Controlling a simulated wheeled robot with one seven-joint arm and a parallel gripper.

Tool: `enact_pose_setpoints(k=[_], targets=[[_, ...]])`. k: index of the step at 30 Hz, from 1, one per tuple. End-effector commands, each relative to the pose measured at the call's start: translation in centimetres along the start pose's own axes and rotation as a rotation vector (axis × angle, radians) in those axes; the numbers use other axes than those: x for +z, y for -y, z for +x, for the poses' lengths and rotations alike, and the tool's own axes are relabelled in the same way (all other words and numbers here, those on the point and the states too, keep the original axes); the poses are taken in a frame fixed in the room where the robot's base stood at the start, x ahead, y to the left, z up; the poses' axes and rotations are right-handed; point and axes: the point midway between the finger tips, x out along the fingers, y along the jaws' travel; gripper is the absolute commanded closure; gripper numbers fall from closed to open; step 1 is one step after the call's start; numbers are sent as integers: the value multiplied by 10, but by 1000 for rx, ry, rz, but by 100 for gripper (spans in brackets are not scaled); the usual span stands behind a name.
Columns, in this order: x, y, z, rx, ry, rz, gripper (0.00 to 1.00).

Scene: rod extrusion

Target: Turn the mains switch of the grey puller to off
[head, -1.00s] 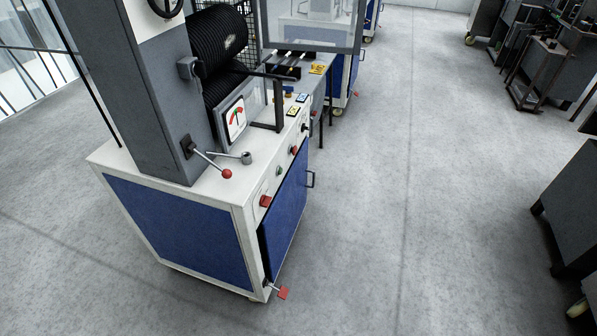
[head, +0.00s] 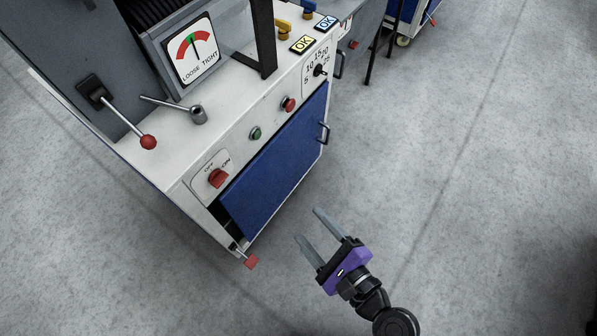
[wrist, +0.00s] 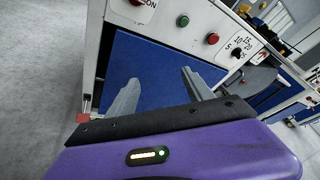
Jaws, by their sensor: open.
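The grey puller (head: 185,160) is a machine with a white top and front panel and a blue door. Its mains switch (head: 217,178) is a red knob on a white plate marked OFF and ON, at the panel's left end. The knob appears turned towards ON. In the wrist view the switch (wrist: 137,3) is cut by the top edge. My gripper (head: 312,224) is open and empty, in front of the blue door, apart from the machine, to the right of and below the switch in the head view. Its fingers (wrist: 160,90) point at the door in the wrist view.
On the panel are a green button (head: 255,133), a red button (head: 289,104) and a numbered dial (head: 319,70). A lever with a red ball (head: 148,142) stands above. A red pedal (head: 251,262) sticks out low. The door handle (head: 324,133) protrudes. Floor at right is clear.

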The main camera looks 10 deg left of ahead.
Motion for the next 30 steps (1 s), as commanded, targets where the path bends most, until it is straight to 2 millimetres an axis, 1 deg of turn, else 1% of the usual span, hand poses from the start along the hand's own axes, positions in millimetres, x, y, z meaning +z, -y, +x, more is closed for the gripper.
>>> enact_pose_setpoints(k=[1, 3, 6, 9, 10, 13, 16, 24, 27, 30], targets=[[14, -6, 28, 28, 80, 119, 40], [39, -10, 53, 78, 172, 288, 40], [70, -12, 78, 144, 273, 474, 40], [92, -13, 91, 195, 336, 592, 40], [96, -13, 94, 206, 348, 616, 40], [106, -12, 100, 224, 370, 659, 40], [111, -14, 110, 229, 373, 665, 40], [128, -16, 147, 225, 371, 662, 40], [132, -18, 158, 225, 371, 661, 40], [135, -18, 164, 224, 370, 661, 40]])
